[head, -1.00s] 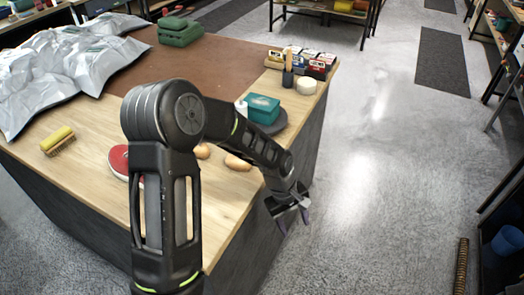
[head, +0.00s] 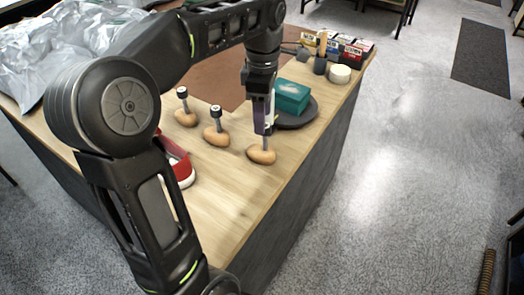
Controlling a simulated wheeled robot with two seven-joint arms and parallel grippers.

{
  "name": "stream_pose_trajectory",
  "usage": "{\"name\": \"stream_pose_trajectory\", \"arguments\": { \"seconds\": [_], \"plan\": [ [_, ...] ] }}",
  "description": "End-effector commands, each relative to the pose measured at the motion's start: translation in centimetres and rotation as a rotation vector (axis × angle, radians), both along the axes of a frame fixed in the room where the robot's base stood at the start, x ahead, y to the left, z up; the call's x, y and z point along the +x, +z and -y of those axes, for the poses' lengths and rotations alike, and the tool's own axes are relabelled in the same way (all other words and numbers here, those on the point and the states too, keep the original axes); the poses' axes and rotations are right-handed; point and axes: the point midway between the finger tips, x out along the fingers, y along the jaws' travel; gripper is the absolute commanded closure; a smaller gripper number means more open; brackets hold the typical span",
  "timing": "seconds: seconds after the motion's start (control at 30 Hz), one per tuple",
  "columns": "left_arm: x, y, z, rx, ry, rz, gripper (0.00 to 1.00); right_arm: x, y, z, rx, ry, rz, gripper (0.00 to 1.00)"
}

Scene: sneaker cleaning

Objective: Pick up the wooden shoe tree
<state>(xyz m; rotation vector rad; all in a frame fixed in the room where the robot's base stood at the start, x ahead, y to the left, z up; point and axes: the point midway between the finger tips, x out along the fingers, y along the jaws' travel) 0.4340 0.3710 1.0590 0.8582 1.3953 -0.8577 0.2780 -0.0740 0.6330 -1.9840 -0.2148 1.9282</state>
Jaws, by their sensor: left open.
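Three wooden shoe trees with upright stems stand on the table. The rightmost shoe tree (head: 262,156) is nearest the table's right edge. The middle shoe tree (head: 214,139) and the left shoe tree (head: 186,118) show dark knobs on top. My left gripper (head: 264,131) points down directly over the rightmost shoe tree, with its fingers at the stem. It is open; the fingers hide the stem's upper part and knob, and I cannot tell whether they touch it. My right gripper is not in view.
A red and white sneaker (head: 178,163) is partly behind my left arm. A teal box (head: 291,96) sits on a dark round dish (head: 305,116) just right of the gripper. Small boxes (head: 352,53) and a white round tin (head: 340,74) stand farther back. The front-right wood is clear.

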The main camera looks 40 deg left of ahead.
Motion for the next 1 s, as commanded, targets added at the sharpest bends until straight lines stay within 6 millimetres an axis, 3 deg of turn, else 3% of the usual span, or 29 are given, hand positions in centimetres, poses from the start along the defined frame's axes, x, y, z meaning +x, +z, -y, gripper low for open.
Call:
{"name": "stream_pose_trajectory", "arguments": {
  "seconds": [0.03, 0.1, 0.53, 0.8, 1.0],
  "plan": [
    [0.0, -1.2, 0.0, 0.0, 0.0, -0.001, 0.46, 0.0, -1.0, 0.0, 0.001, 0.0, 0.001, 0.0],
    [0.0, -1.6, 0.0, 0.0, 0.0, -0.001, 0.46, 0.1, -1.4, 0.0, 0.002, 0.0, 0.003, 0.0],
    [0.0, -2.0, 0.1, -0.001, -0.001, -0.002, 0.46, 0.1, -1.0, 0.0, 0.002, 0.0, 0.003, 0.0],
    [0.0, -5.7, 0.3, -0.001, -0.001, -0.003, 0.46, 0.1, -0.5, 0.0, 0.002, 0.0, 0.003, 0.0],
    [0.1, -6.7, 0.3, -0.001, -0.002, 0.0, 0.46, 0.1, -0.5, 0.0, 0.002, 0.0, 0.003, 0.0]
  ]
}}
